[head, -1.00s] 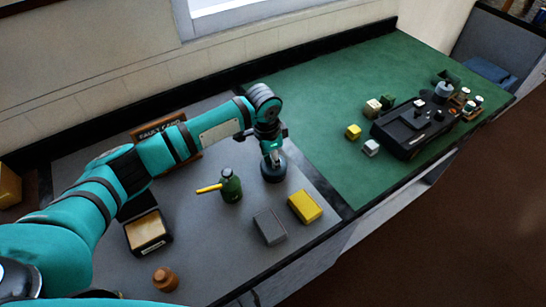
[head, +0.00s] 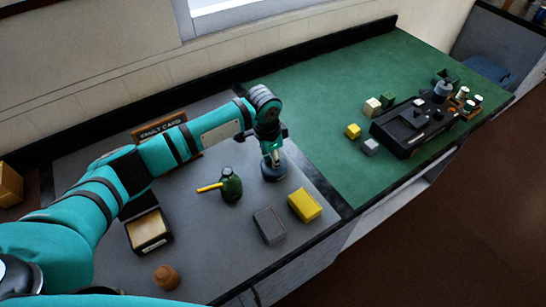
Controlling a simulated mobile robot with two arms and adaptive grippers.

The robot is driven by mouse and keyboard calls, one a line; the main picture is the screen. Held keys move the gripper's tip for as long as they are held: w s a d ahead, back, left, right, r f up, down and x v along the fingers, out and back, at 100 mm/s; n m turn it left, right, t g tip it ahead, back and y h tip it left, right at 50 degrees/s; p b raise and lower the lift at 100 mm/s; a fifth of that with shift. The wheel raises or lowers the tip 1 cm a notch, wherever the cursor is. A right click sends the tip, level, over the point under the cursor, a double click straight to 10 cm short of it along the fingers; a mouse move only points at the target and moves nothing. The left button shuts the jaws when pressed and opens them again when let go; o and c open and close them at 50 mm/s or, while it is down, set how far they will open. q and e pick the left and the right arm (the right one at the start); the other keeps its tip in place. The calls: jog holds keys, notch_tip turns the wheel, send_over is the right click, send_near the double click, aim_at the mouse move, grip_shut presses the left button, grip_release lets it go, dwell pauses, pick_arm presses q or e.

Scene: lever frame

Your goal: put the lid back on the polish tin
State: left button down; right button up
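A round dark blue-grey tin (head: 274,173) stands on the grey mat near its right edge. My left gripper (head: 273,159) points down at the top of the tin, and its fingertips look to be at or just above it. The fingers are small and partly merge with the tin, so I cannot tell whether they are open or shut. I cannot make out a separate lid from the tin. My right gripper is not in view.
A green oil can (head: 231,187) with a yellow spout stands left of the tin. A yellow box (head: 305,205) and a grey block (head: 269,226) lie in front. An open box (head: 149,232) and brown knob (head: 166,278) are nearer. A black machine (head: 408,129) stands on the green mat.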

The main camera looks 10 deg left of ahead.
pick_arm(q)
jog(key=shift+p, duration=0.4)
dwell(0.4)
jog(key=c, duration=0.7)
grip_release()
jog(key=shift+o, duration=0.2)
jog(key=shift+r, duration=0.15)
notch_tip(320, 180, up, 5)
jog(key=p, duration=0.5)
jog(key=shift+p, duration=0.4)
jog(key=shift+r+p, duration=0.8)
jog(key=shift+r, duration=0.1)
